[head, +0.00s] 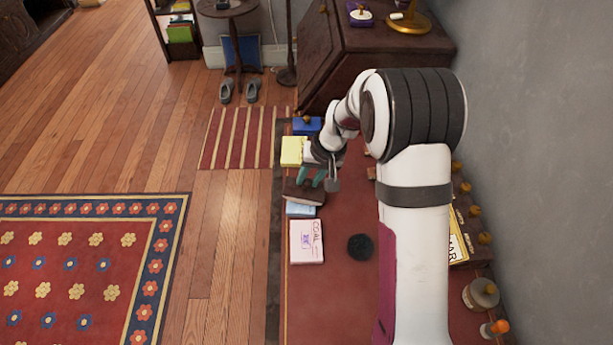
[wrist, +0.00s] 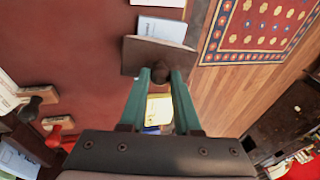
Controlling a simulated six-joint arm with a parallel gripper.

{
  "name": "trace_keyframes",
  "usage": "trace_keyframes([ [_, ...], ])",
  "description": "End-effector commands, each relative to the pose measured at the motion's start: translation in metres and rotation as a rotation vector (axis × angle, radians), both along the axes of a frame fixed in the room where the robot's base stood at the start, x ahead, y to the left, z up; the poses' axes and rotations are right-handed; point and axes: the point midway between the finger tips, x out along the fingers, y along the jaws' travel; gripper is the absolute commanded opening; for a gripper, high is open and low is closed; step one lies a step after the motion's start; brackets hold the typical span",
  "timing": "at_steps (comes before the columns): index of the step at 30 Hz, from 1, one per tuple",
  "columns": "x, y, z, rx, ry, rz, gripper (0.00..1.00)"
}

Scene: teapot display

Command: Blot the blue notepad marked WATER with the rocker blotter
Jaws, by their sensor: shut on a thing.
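The rocker blotter, with a dark brown body (head: 303,193) and a round knob, shows large in the wrist view (wrist: 155,56). My gripper (head: 318,178) has teal fingers (wrist: 160,74) shut on the blotter's knob. The light blue notepad (head: 300,210) lies on the red desk top, just in front of the blotter in the head view. In the wrist view the notepad (wrist: 161,28) is partly covered by the blotter's edge. I cannot read its marking, or tell whether the blotter touches it.
A pink notepad marked COAL (head: 306,243) lies nearer, and a yellow notepad (head: 293,151) lies farther back. A round black object (head: 360,246) stands to the right. Stamps with black (wrist: 29,109) and red (wrist: 54,136) handles show in the wrist view. The desk's left edge is close.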

Motion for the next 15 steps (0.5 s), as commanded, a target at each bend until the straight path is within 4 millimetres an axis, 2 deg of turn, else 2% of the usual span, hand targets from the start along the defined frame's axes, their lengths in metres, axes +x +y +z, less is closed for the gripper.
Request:
trace_keyframes([
  [7,0.0,0.003,0.0,-0.02,0.004,0.004,0.0],
  [15,0.002,0.015,-0.001,-0.159,0.026,0.007,0.0],
])
